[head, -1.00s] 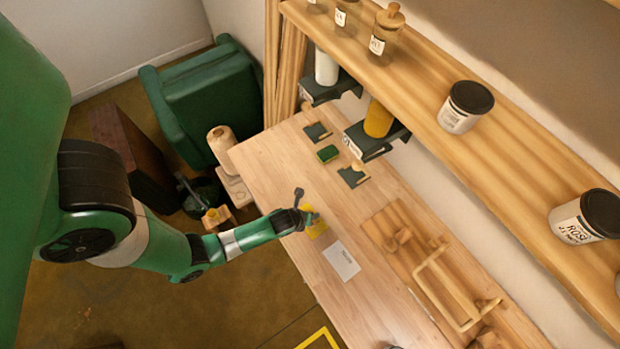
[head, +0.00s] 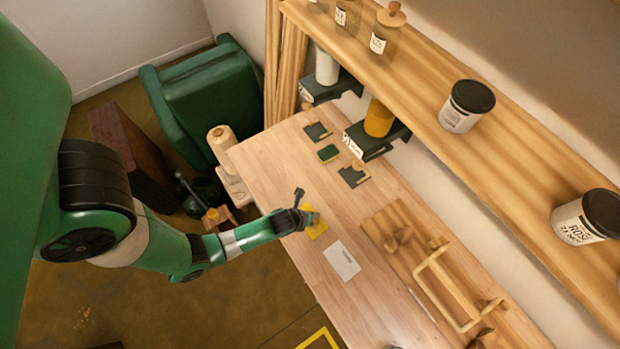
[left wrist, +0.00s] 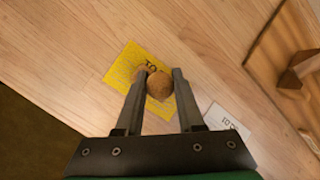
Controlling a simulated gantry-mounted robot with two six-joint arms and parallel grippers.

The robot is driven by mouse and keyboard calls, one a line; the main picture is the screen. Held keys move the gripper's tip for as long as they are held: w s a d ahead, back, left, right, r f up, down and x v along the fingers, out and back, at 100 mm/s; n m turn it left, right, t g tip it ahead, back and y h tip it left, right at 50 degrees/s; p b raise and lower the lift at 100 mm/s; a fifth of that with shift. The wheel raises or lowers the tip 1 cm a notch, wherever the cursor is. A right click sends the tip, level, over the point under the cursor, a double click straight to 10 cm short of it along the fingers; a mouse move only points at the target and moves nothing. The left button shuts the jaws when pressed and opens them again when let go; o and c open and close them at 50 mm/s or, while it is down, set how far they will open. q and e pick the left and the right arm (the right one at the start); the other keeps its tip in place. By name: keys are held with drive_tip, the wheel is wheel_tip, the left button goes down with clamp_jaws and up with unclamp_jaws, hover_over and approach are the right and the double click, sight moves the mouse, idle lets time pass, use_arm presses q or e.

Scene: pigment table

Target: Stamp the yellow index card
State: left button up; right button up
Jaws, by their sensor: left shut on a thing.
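The yellow index card (left wrist: 126,66) lies flat near the table's front edge, with dark printing on it. It also shows in the head view (head: 318,231), partly covered by my left gripper. My left gripper (left wrist: 160,78) is shut on a stamp with a round brown wooden knob (left wrist: 159,86), held over the card. The stamp's lower face is hidden, so I cannot tell whether it touches the card. A white card (head: 341,260) with dark print lies beside the yellow one. A green ink pad (head: 327,153) sits further back on the table. My right gripper is not in view.
Dark pads (head: 353,176) lie near the green pad, under dispensers holding a yellow cylinder (head: 378,119) and a white one. A wooden board with a handle frame (head: 447,285) lies at the right. A shelf with jars (head: 467,106) overhangs the back.

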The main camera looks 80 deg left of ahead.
use_arm(q)
drive_tip(key=shift+f+b, duration=0.3)
drive_tip(key=shift+f, duration=0.1)
drive_tip(key=shift+f, duration=0.1)
idle(1.2)
wheel_tip(320, 180, up, 5)
drive_tip(key=p, duration=0.5)
drive_tip(key=shift+p, duration=0.35)
drive_tip(key=shift+r+p, duration=0.85)
drive_tip(key=shift+r, duration=0.3)
drive_tip(key=shift+f, duration=0.1)
